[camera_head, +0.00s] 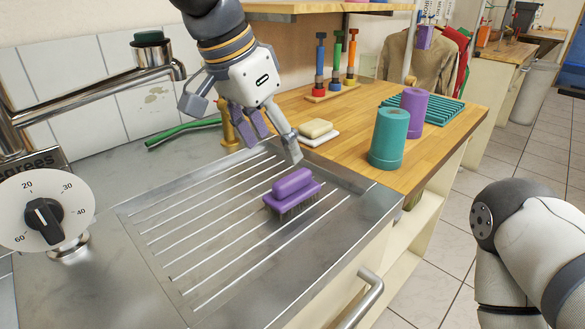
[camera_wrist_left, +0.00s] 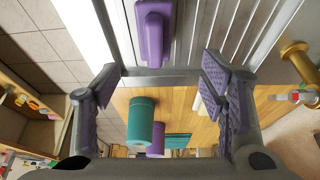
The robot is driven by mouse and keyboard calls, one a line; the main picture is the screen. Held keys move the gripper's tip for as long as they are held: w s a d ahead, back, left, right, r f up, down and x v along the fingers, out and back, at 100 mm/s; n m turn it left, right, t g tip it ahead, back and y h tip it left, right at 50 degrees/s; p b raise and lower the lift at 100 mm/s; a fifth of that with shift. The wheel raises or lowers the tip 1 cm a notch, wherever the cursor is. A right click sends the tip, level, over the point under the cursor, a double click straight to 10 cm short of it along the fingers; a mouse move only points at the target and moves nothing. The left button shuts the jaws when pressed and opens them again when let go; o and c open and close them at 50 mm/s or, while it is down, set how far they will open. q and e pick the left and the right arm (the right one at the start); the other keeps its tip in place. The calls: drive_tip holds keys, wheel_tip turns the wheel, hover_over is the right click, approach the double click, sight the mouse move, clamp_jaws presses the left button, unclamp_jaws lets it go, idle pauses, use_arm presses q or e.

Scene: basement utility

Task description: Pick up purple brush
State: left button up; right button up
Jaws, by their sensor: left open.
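The purple brush (camera_head: 292,192) sits bristles down on the ribbed metal drainboard (camera_head: 160,262), near its right edge. In the left wrist view the purple brush (camera_wrist_left: 154,34) is at the top centre, beyond the fingertips. My left gripper (camera_head: 245,130) is above and behind the brush in the head view, open and empty, apart from it. In the left wrist view its two fingers (camera_wrist_left: 165,82) are spread wide with purple pads. My right gripper is not in view; part of my right arm shows at the lower right.
A teal cup (camera_head: 388,138) and a purple cup (camera_head: 414,106) stand on the wooden counter (camera_head: 345,109). A soap bar (camera_head: 315,128) on a white dish lies near the drainboard. A faucet (camera_head: 100,80), green hose (camera_head: 183,132) and brass fitting (camera_head: 229,125) are at the back. The drainboard around the brush is clear.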

sight(288, 178)
use_arm(q)
drive_tip(key=f, duration=0.2)
drive_tip(key=d+f, duration=0.1)
drive_tip(key=shift+s+f, duration=0.1)
drive_tip(key=shift+s, duration=0.3)
drive_tip(key=x, duration=0.3)
drive_tip(key=shift+b, duration=0.3)
drive_tip(key=x, duration=0.4)
drive_tip(key=shift+w+f, duration=0.2)
drive_tip(key=shift+f, duration=0.1)
drive_tip(key=shift+w+d+f, duration=0.15)
drive_tip(key=shift+w+f, duration=0.05)
drive_tip(key=shift+f, duration=0.05)
drive_tip(key=shift+r, duration=0.1)
drive_tip(key=shift+c, duration=0.6)
drive_tip(key=c, duration=1.2)
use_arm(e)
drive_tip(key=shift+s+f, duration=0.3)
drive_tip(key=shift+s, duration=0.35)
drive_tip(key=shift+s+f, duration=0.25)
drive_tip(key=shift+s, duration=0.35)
